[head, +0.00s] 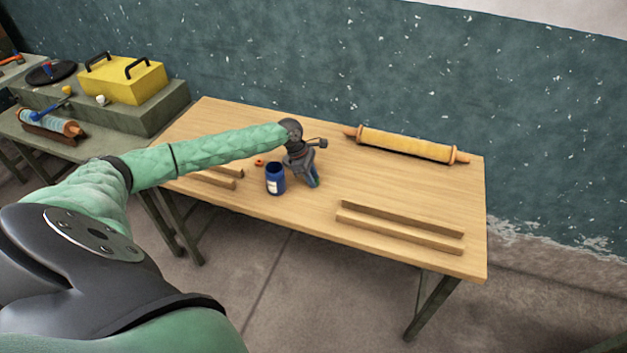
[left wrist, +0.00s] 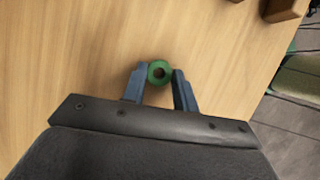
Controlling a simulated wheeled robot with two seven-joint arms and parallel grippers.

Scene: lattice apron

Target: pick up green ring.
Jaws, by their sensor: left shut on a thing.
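The green ring (left wrist: 151,74) shows in the left wrist view between the tips of my left gripper (left wrist: 159,80), which is shut on it. In the head view my left gripper (head: 312,181) points down over the middle of the wooden table, just right of a blue jar. The ring shows there only as a small bit of green at the fingertips, mostly hidden. From these views I cannot tell whether the ring touches the table. My right gripper is not in view.
The blue jar (head: 275,179) stands close left of the gripper, with a small orange ring (head: 259,163) behind it. A rolling-pin-like roll (head: 405,145) lies at the back. Wooden strips (head: 400,228) lie front right. A yellow box (head: 123,80) sits on the left bench.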

